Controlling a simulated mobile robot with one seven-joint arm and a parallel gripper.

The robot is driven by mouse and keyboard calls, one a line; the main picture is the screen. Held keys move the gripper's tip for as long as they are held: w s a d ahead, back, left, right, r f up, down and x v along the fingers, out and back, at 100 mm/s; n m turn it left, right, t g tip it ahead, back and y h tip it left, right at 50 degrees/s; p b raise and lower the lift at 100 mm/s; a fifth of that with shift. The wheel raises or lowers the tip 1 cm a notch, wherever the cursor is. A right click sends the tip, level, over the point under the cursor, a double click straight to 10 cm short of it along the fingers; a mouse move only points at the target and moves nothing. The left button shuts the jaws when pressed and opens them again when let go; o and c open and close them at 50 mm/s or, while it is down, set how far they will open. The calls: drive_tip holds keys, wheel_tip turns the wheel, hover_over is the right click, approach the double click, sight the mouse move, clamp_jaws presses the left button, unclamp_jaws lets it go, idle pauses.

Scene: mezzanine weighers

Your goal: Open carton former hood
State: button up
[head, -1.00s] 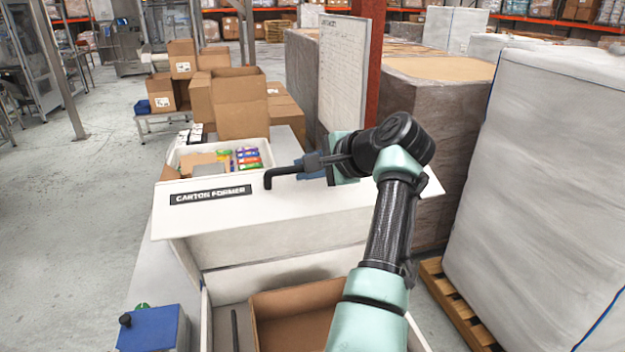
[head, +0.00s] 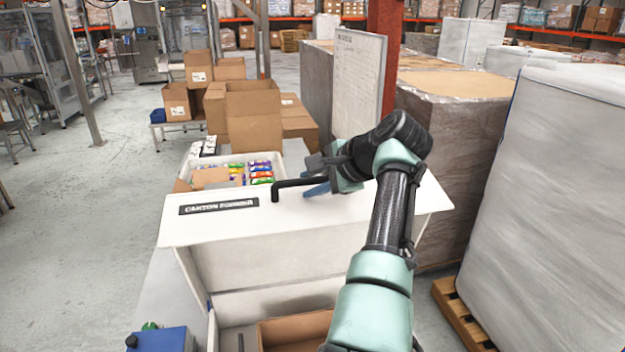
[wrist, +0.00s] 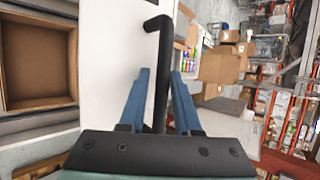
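The carton former hood (head: 240,230) is white with a black name label. It stands raised, with the machine's interior and a brown carton (head: 295,332) showing below its front panel. A black bar handle (head: 290,184) is fixed on the hood; it also shows in the wrist view (wrist: 158,60). My gripper (head: 317,178) is at the handle's right part. In the wrist view its two blue fingers (wrist: 161,85) stand apart on either side of the handle, with a visible gap at the right finger. The handle's far end is hidden by my gripper.
A blue box (head: 162,340) with a black knob sits at the front left. Behind the hood are a white bin (head: 184,172) of coloured packs and stacked cardboard boxes (head: 254,115). Wrapped pallets (head: 545,190) stand close on the right. The floor at left is open.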

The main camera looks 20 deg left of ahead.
drive_tip(key=shift+o, duration=0.7)
drive_tip(key=shift+f, duration=0.15)
drive_tip(key=shift+s+d+r+b, duration=0.1)
drive_tip(key=shift+d+r+b, duration=0.3)
drive_tip(key=shift+b, duration=0.15)
drive_tip(key=b+v, duration=0.5)
drive_tip(key=v, duration=0.7)
drive_tip(key=shift+r+b, duration=0.2)
drive_tip(key=shift+b, duration=0.2)
